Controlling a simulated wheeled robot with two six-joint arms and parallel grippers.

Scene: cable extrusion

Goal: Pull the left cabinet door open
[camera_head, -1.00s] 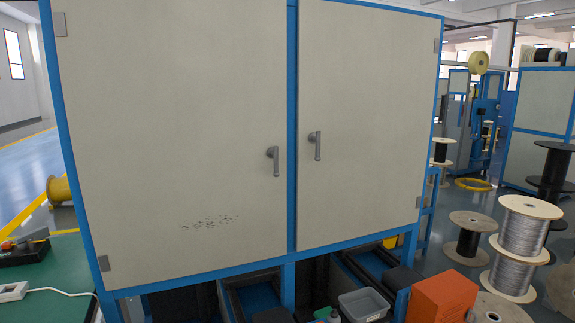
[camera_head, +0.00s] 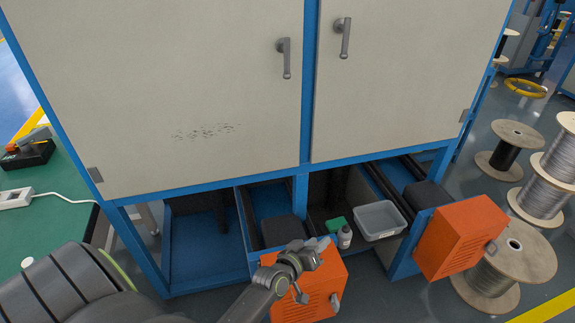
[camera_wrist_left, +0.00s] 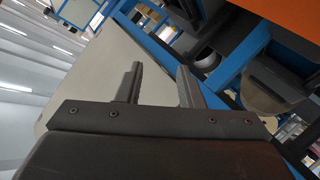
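The left cabinet door (camera_head: 150,90) is a cream panel in a blue frame, with dark scuffs low on it. It looks closed. Its grey lever handle (camera_head: 286,60) hangs down near the door's right edge. The right door (camera_head: 400,90) has a similar handle (camera_head: 343,38). My left gripper (camera_head: 322,245) is below the doors, well under the left handle and apart from it. In the left wrist view its two fingers (camera_wrist_left: 160,70) stand apart with nothing between them. A cream panel (camera_wrist_left: 85,75) shows beyond them there. My right gripper is not in view.
An orange box (camera_head: 300,295) is just below and behind my left gripper. Another orange box (camera_head: 460,237) stands at right. A green table (camera_head: 50,230) is at left; spools (camera_head: 510,255) stand at right.

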